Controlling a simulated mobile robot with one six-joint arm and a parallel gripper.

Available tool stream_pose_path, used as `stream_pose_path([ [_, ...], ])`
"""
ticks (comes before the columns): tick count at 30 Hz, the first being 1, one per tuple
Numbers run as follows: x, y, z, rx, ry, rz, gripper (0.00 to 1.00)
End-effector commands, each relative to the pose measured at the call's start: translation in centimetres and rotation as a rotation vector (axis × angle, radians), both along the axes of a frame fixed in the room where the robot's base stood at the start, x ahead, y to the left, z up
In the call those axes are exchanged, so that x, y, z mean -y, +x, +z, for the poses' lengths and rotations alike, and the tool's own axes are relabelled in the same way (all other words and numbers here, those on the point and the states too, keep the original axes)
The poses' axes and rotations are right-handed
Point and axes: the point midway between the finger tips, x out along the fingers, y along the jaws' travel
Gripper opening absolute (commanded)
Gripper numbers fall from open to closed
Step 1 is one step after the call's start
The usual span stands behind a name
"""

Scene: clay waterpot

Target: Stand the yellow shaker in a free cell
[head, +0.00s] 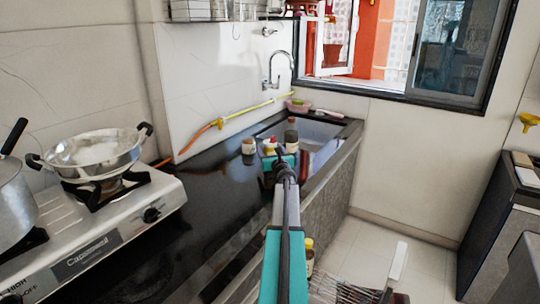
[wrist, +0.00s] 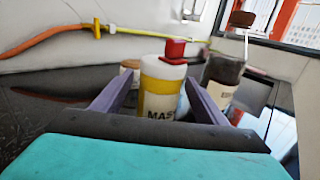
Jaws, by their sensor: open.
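The yellow shaker (wrist: 157,88), with a white top, a red cap and a partly readable label, stands upright on the dark counter. It also shows in the head view, small, with its white and red top (head: 270,144) above my gripper. My gripper (wrist: 158,98) is open, with one dark finger on each side of the shaker. The shaker's lower part is hidden behind the gripper body. I cannot tell whether either finger touches it. My gripper in the head view (head: 283,166) reaches along the counter. No free cell can be made out clearly.
A jar (head: 248,147) stands left of the shaker, and a dark bottle (wrist: 222,72) stands close on its right. The sink (head: 318,132) lies beyond. A stove (head: 95,225) with a pan (head: 95,152) is at left. A yellow-topped bottle (head: 308,250) shows low, beside a striped object (head: 345,290).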

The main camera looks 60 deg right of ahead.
Motion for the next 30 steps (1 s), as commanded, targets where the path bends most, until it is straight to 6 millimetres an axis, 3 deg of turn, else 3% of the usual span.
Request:
stream_pose_path([
  [11,-0.02,-0.01,0.00,0.000,0.000,0.000,0.67],
  [20,-0.02,-0.01,0.01,0.000,0.000,0.000,0.20],
  [30,-0.03,0.01,0.32,0.000,-0.001,0.000,0.20],
])
